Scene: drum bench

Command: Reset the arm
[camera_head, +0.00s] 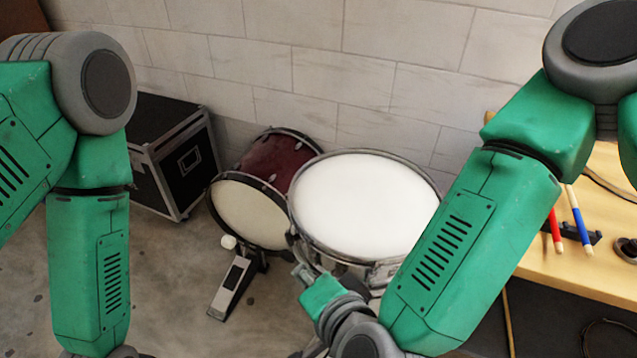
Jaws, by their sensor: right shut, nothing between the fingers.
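My right arm (475,250) comes in from the right and bends down and inward in front of the drums. My right gripper (299,274) is small in the picture, at the lower left rim of the snare drum (365,205). Its fingers are shut with nothing seen between them. I cannot tell whether it touches the drum or is only in front of it. My left arm (88,265) hangs down at the left. Its gripper is below the bottom edge, out of view.
A dark red bass drum (278,160) with a pedal (232,285) stands behind and left of the snare. A black case (185,165) is by the wall. A wooden table (545,258) at the right holds a red stick (555,232) and a blue stick (578,218).

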